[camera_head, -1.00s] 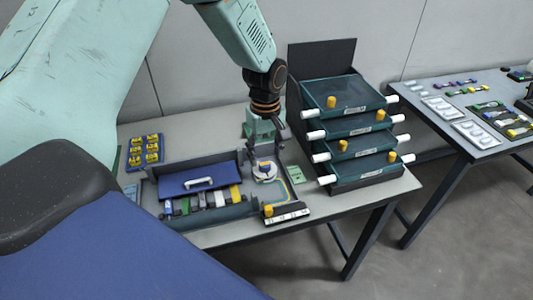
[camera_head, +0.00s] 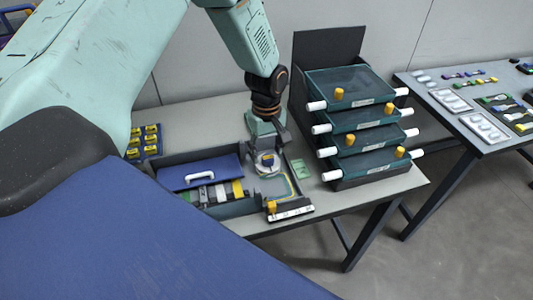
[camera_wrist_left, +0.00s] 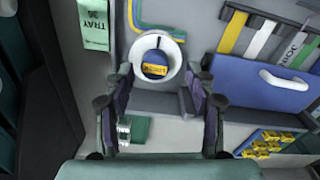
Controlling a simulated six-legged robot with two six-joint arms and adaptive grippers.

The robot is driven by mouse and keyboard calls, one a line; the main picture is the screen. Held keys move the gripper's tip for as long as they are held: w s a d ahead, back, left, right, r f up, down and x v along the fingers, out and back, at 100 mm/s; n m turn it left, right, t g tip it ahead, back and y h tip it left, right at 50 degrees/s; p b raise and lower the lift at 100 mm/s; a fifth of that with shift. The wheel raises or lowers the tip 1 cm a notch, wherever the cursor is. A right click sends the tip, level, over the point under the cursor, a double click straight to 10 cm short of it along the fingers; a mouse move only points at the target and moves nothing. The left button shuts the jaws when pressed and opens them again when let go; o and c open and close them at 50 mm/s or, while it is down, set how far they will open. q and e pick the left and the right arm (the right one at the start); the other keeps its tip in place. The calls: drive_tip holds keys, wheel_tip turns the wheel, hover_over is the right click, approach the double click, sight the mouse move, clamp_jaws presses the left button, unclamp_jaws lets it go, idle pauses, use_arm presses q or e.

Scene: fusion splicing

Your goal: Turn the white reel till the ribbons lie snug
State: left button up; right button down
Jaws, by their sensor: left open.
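The white reel (camera_head: 267,163) lies in the open tray on the table, with a dark blue hub and a yellow label on it. In the left wrist view the reel (camera_wrist_left: 156,62) sits just beyond my left gripper's fingertips. My left gripper (camera_wrist_left: 158,90) is open and points down over the reel, with one finger on each side; I cannot tell whether either finger touches it. Yellow and blue ribbons (camera_head: 292,183) run around the tray floor beside the reel. My right gripper is not in view.
A blue lid with a white handle (camera_head: 200,172) and a row of coloured strips (camera_head: 222,192) sit left of the reel. A rack of stacked teal trays (camera_head: 362,130) stands close on the right. Yellow parts (camera_head: 151,140) lie at the left. A second table (camera_head: 480,105) stands farther right.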

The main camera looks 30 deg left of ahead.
sight(269, 156)
use_arm(q)
drive_tip(key=f, duration=0.1)
drive_tip(key=w+f, duration=0.1)
drive_tip(key=shift+w+d+f, duration=0.1)
drive_tip(key=shift+w+f, duration=0.05)
drive_tip(key=shift+f, duration=0.25)
drive_tip(key=shift+s+r, duration=0.3)
drive_tip(key=shift+s, duration=0.2)
drive_tip(key=shift+c, duration=0.7)
drive_tip(key=shift+w+f, duration=0.25)
drive_tip(key=shift+w, duration=0.15)
drive_tip(key=c, duration=0.4)
drive_tip(key=shift+s+r, duration=0.15)
drive_tip(key=shift+s, duration=0.05)
drive_tip(key=c, duration=0.5)
drive_tip(key=shift+w, duration=0.1)
drive_tip(key=shift+c, duration=0.5)
